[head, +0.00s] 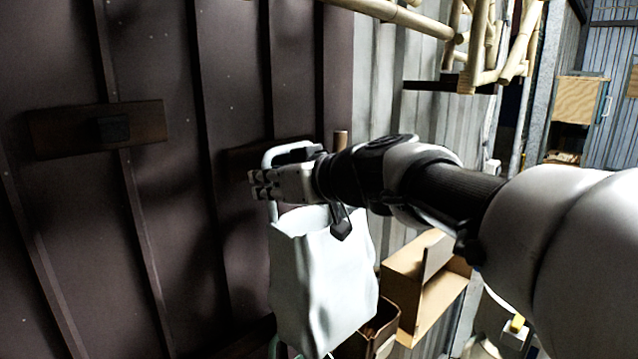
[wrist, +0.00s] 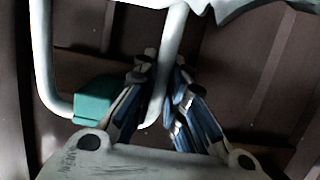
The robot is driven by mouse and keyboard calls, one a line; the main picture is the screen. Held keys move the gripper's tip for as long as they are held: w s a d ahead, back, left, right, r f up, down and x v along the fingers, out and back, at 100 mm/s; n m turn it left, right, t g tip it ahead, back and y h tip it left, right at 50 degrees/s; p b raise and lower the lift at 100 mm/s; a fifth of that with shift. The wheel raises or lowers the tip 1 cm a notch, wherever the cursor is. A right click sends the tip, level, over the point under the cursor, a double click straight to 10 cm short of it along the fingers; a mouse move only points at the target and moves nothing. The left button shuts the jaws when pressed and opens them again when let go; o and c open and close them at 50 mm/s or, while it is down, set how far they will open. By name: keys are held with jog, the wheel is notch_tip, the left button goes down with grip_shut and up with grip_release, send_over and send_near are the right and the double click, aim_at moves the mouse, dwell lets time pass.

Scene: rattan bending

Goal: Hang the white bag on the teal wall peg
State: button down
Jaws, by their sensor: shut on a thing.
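The white bag (head: 322,275) hangs upright below my gripper (head: 262,185) in the head view. A pale handle loop (head: 275,155) rises above the fingers. The teal peg (wrist: 92,98) shows just left of the fingers, at the lower left corner of the handle loop. I cannot tell whether the loop is around the peg or only in line with it. The peg is not discernible in the head view.
A dark ribbed wall (head: 180,220) stands behind the bag. A wooden board with a dark block (head: 112,127) is on it at left. A short brown rod (head: 341,140) shows by my wrist. Cardboard boxes (head: 425,290) stand below right; bamboo poles (head: 490,50) are above right.

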dwell(0.3)
jog(key=c, duration=1.6)
grip_release()
jog(key=shift+o, duration=0.2)
jog(key=shift+s+d, duration=0.1)
jog(key=v, duration=1.1)
jog(key=shift+s+d+r, duration=0.2)
jog(key=shift+s+d, duration=0.05)
jog(key=shift+d, duration=0.05)
